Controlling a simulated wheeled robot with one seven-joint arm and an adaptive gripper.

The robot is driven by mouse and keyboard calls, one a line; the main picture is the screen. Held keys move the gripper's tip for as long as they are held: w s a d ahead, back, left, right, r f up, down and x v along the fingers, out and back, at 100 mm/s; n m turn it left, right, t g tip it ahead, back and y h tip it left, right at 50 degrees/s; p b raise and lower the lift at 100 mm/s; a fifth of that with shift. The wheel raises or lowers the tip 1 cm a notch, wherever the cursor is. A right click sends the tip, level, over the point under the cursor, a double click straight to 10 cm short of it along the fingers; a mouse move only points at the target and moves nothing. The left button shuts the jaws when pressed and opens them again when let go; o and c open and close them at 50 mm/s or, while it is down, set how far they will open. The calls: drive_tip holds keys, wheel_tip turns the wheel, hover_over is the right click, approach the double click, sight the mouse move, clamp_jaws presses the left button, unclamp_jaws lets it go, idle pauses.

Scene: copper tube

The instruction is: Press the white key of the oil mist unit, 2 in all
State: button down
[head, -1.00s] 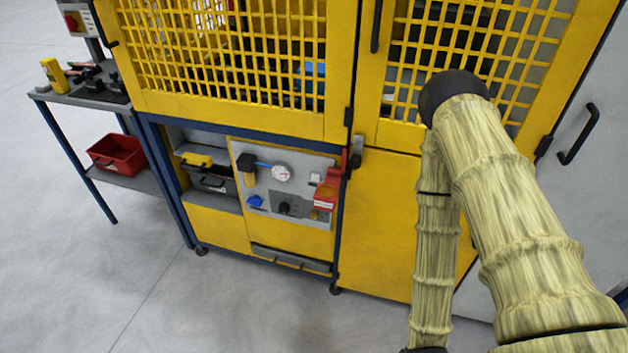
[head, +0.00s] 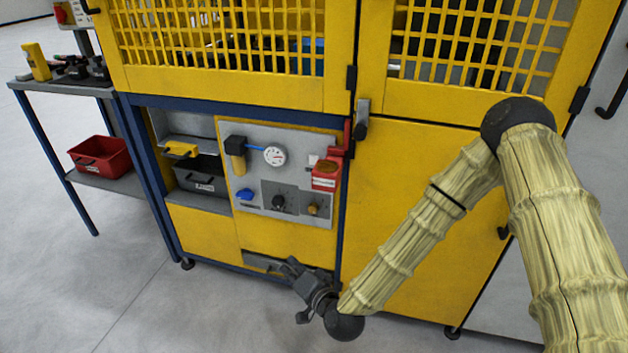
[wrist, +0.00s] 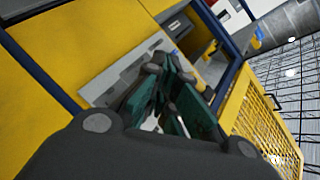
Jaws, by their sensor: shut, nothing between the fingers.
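The panel (head: 262,220) in the lower bay of the yellow machine carries the gauge and knobs. A red box with a white label (head: 325,176) sits at its upper right; I take it to be the oil mist unit. A small pale square (head: 313,159) at the box's upper left looks like the white key. My gripper (head: 294,270) is low in front of the machine, below the panel and well apart from the key. It is shut and empty. In the wrist view, my gripper's fingers (wrist: 165,90) cover part of the grey panel (wrist: 125,72), and I cannot make out the key.
A round gauge (head: 274,156), a blue knob (head: 245,194) and a black knob (head: 278,202) share the panel. A door handle (head: 362,120) sticks out at upper right. A side table (head: 70,88) with a red bin (head: 100,157) stands left. The floor in front is clear.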

sight(314, 161)
drive_tip(key=w+r+m+t+b, duration=0.4)
drive_tip(key=w+r+t+b, duration=0.1)
drive_tip(key=r, duration=0.3)
drive_tip(key=w+d+r+m+t+h+b, duration=0.1)
drive_tip(key=w+r+m+t+b, duration=0.3)
drive_tip(key=w+r+t+b, duration=0.2)
wheel_tip(314, 161, up, 3)
drive_tip(key=shift+w+d+f+b, duration=0.15)
drive_tip(key=shift+w+d+b, duration=0.2)
drive_tip(key=shift+b, duration=0.3)
drive_tip(key=shift+w, duration=0.15)
drive_tip(key=shift+w+d+b, duration=0.1)
drive_tip(key=shift+w+d, duration=0.35)
drive_tip(key=shift+w, duration=0.9)
drive_tip(key=shift+w+d+b, duration=0.1)
drive_tip(key=shift+w+d, duration=0.3)
drive_tip(key=shift+w, duration=1)
drive_tip(key=shift+w+d+b, duration=0.1)
drive_tip(key=shift+w+d, duration=0.35)
drive_tip(key=shift+w, duration=0.9)
drive_tip(key=shift+w+d, duration=0.25)
drive_tip(key=shift+w, duration=0.5)
drive_tip(key=shift+s, duration=0.15)
drive_tip(key=shift+s+a, duration=0.25)
drive_tip(key=shift+s, duration=0.4)
